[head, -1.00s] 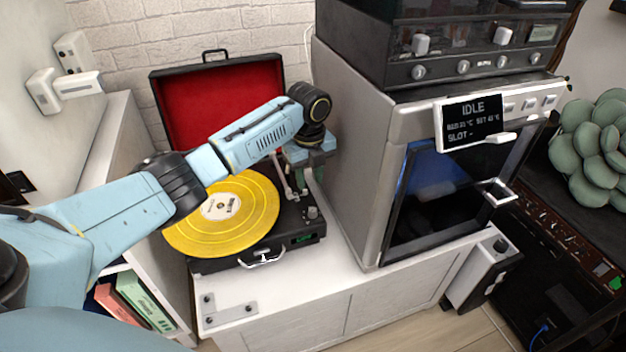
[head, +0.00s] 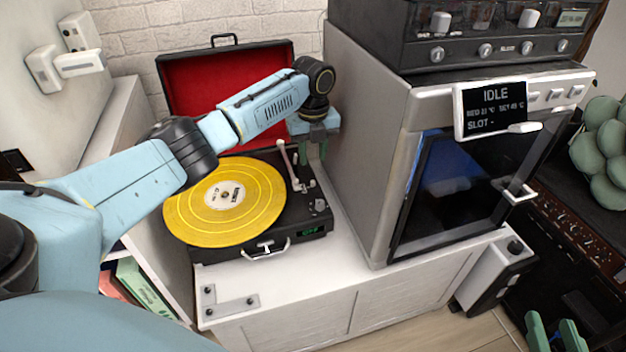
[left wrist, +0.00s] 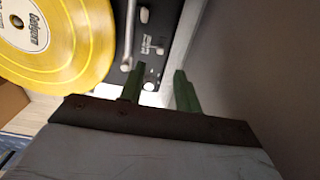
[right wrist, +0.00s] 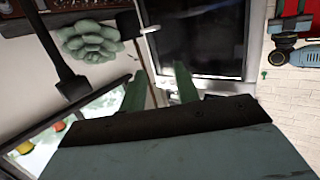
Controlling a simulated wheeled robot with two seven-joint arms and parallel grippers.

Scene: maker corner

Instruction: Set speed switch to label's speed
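The record player (head: 318,222) stands open on the white cabinet. A yellow record (head: 180,213) lies on its platter, with a white centre label (head: 224,195) whose print is too small to read; the label is partly visible in the left wrist view (left wrist: 18,22). Small silver controls (left wrist: 152,46) sit beside the tonearm (left wrist: 128,35); I cannot tell the speed switch's setting. My left gripper (head: 313,151) is open and empty, above the player's right rear side. My right gripper (head: 555,336) is open and empty at the lower right, away from the player.
A grey machine (head: 360,150) with a display reading IDLE (head: 495,108) stands close right of the player and my left gripper. The raised red-lined lid (head: 190,85) is behind. A metal plate (head: 232,305) lies on the bare cabinet front. A plant (head: 600,140) is far right.

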